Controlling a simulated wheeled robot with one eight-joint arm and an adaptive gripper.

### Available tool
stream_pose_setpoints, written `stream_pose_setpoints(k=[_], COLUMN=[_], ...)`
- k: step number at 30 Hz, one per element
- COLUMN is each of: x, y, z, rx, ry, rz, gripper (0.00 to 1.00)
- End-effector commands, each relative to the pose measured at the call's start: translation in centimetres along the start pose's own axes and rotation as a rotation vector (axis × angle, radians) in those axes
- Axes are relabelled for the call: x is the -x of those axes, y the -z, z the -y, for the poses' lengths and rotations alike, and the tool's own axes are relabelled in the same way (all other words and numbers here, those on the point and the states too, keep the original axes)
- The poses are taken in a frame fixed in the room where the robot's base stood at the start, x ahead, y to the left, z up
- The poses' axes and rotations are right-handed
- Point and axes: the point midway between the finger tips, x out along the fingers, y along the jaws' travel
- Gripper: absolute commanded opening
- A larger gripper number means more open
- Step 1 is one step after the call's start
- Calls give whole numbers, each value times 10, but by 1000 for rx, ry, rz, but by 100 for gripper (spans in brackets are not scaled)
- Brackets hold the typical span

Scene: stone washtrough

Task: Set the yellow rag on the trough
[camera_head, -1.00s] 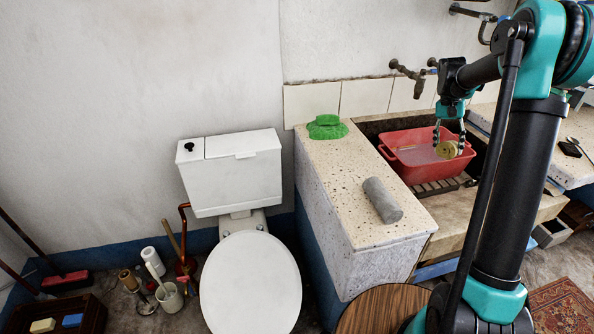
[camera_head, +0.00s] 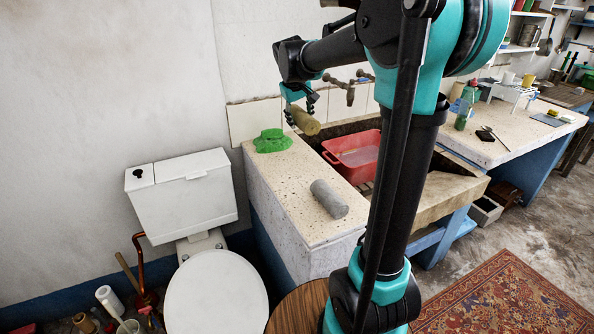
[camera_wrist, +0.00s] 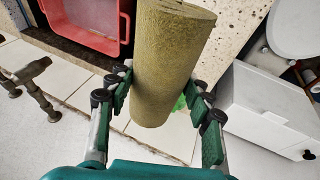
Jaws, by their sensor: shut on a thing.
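The yellow rag (camera_head: 306,121) is a rolled, olive-yellow cylinder. My gripper (camera_head: 299,108) is shut on it and holds it in the air above the far part of the trough's speckled stone ledge (camera_head: 283,187). In the wrist view the rag (camera_wrist: 168,62) lies between the two fingers of my gripper (camera_wrist: 160,98), its long part reaching away from the palm. A green crumpled rag (camera_head: 272,141) lies on the ledge's far end, just left of and below the held rag. A grey rolled rag (camera_head: 329,199) lies nearer the front of the ledge.
A red basin (camera_head: 352,158) sits in the trough's sink, right of the ledge. Wall taps (camera_head: 350,90) stick out behind my gripper. A white toilet (camera_head: 188,192) stands left of the trough. The ledge between the green and grey rags is clear.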

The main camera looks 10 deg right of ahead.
Motion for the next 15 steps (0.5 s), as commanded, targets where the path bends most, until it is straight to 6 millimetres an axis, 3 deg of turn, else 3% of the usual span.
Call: stream_pose_setpoints(k=[15], x=[-109], y=[-33], z=[36], rx=[0], ry=[0], rz=[-1], gripper=[16])
